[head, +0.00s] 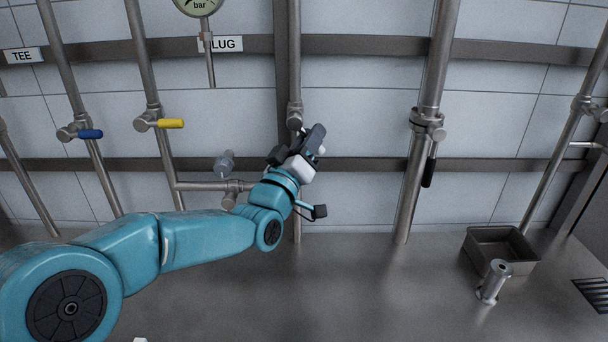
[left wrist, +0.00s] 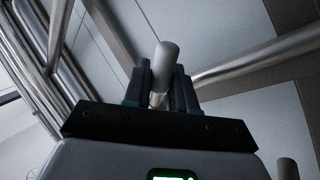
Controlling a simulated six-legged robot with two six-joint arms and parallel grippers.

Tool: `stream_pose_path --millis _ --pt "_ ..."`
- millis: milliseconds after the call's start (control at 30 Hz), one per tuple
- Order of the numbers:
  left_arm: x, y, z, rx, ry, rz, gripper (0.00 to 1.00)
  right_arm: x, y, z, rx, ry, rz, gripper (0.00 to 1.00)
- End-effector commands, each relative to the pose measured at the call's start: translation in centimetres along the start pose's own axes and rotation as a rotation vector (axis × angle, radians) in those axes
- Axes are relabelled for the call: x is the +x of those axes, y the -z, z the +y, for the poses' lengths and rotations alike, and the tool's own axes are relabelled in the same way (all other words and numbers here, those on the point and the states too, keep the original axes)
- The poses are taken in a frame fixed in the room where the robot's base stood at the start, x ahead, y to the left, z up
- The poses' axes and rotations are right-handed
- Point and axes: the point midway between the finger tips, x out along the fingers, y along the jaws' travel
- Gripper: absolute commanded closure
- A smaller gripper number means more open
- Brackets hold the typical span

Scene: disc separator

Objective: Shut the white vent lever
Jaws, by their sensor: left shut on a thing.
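The white lever (left wrist: 166,60) shows in the left wrist view as a pale round-ended grip between the two dark fingers of my left gripper (left wrist: 162,74). My left gripper (head: 311,142) is shut on it. In the head view a small pale end of the lever (head: 322,150) shows beside the fingers; the rest is hidden by the gripper. The lever's valve body (head: 295,115) sits on the vertical pipe just above the gripper. The lever's exact angle to the pipe is hard to tell. My right gripper is in neither view.
A blue lever (head: 90,134) and a yellow lever (head: 170,123) stick out to the right from pipes on the left. A black lever (head: 429,172) hangs down on the thick pipe. A metal tray (head: 520,262) and a metal cylinder (head: 492,284) stand on the bench at right.

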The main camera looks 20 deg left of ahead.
Motion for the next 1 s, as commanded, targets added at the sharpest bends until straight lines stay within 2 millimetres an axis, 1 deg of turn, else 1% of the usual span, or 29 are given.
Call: stream_pose_path --millis 33,200,400,500,700,1000 --pt "-0.3 -0.9 -0.2 -0.038 -0.007 0.03 1.0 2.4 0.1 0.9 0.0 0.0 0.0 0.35" --pt "0.2 -0.7 0.4 -0.174 -0.006 0.119 1.0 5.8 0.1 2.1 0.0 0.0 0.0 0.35" --pt "0.7 -0.2 1.2 -0.332 -0.006 0.224 1.0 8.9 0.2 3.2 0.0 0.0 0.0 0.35" --pt "1.0 0.1 1.6 -0.407 -0.006 0.274 1.0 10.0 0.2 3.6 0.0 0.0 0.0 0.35" --pt "1.4 0.7 2.2 -0.542 -0.004 0.364 1.0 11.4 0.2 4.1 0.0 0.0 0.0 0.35" --pt "1.8 1.5 2.8 -0.68 -0.004 0.457 1.0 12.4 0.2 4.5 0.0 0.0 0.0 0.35"
